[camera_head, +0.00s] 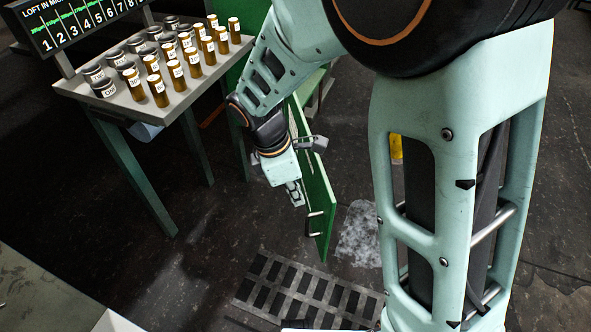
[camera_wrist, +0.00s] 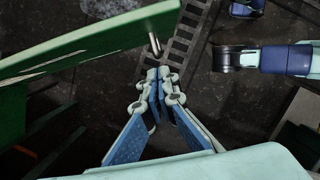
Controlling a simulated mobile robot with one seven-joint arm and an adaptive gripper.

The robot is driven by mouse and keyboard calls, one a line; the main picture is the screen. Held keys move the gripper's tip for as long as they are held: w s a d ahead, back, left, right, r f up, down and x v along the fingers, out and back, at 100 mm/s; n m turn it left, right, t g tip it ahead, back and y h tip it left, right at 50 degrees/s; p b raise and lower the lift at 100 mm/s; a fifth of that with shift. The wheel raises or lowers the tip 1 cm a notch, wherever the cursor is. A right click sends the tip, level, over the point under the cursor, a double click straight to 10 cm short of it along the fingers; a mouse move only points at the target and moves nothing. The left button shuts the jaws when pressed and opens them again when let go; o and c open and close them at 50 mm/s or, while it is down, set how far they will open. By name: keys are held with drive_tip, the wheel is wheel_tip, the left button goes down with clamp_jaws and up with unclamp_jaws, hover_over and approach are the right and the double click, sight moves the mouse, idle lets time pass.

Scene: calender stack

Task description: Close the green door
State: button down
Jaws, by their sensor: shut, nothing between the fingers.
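The green door (camera_head: 318,190) stands open, swung out from the green cabinet and seen nearly edge-on in the head view. It carries a metal bar handle (camera_head: 312,223) near its free edge. In the wrist view the door (camera_wrist: 90,40) runs across the upper left, with its handle (camera_wrist: 153,35) ending close to my fingertips. My gripper (camera_head: 297,198) is beside the door on the handle's side, pointing down. In the wrist view my gripper (camera_wrist: 160,75) is shut and empty, with its fingertips together just below the handle. I cannot tell whether it touches the door.
A table (camera_head: 190,98) with rows of brown bottles (camera_head: 157,88) and dark jars (camera_head: 104,86) stands at the left. A slotted floor grate (camera_head: 300,290) lies below the door. My arm hides much of the cabinet. Dark floor left of the door is clear.

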sight(316, 215)
drive_tip(key=d+f, duration=0.1)
drive_tip(key=d+f+b, duration=0.1)
drive_tip(key=d+f, duration=0.1)
drive_tip(key=shift+w+d+f, duration=0.25)
drive_tip(key=shift+w+f, duration=0.05)
drive_tip(key=shift+w, duration=0.1)
drive_tip(key=shift+w+d, duration=0.2)
drive_tip(key=shift+d, duration=0.45)
